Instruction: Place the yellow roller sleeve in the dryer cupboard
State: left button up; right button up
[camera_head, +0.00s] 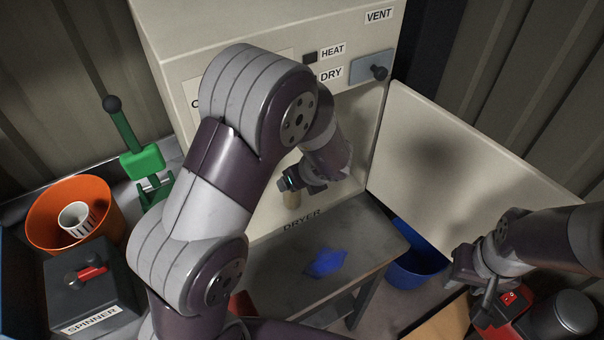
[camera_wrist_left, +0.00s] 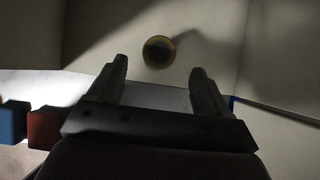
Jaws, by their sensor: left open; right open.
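The yellow roller sleeve (camera_head: 292,200) stands inside the open dryer cupboard (camera_head: 265,222), just below my left gripper (camera_head: 303,180). In the left wrist view the sleeve (camera_wrist_left: 158,64) shows end-on as a round, hollow, yellowish ring just beyond the fingertips. My left gripper (camera_wrist_left: 158,70) is open, with its two fingers apart and nothing held between them. My left arm hides much of the cupboard front and part of the opening. The cupboard door (camera_head: 475,165) stands open to the right. My right gripper (camera_head: 470,278) is open at the lower right, outside the cupboard.
A small table (camera_head: 370,235) with a blue cloth (camera_head: 326,263) lies before the cupboard. A blue bucket (camera_head: 418,266) stands below the door. A red-and-black machine (camera_head: 515,298) is close to my right gripper. An orange bucket (camera_head: 60,190), green press (camera_head: 142,160) and spinner (camera_head: 90,285) stand left.

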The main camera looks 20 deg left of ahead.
pick_arm(q)
jog(key=d+r+m+t+h, duration=0.35)
jog(key=r+m, duration=0.25)
jog(key=m, duration=1.3)
jog(key=s+a+f+m+g, duration=0.1)
jog(key=s+a+m+g, duration=0.1)
jog(key=s+m, duration=0.6)
jog(key=s+a+m+g+h, duration=0.1)
jog(key=s+m+g, duration=0.3)
jog(key=m, duration=1.5)
jog(key=s+a, duration=0.1)
jog(key=s, duration=0.3)
jog(key=shift+f, duration=0.4)
pick_arm(e)
jog(key=shift+r, duration=0.1)
pick_arm(q)
jog(key=shift+w+a+g+h, duration=0.1)
jog(key=shift+g+h, duration=0.15)
pick_arm(e)
jog(key=shift+c, duration=0.2)
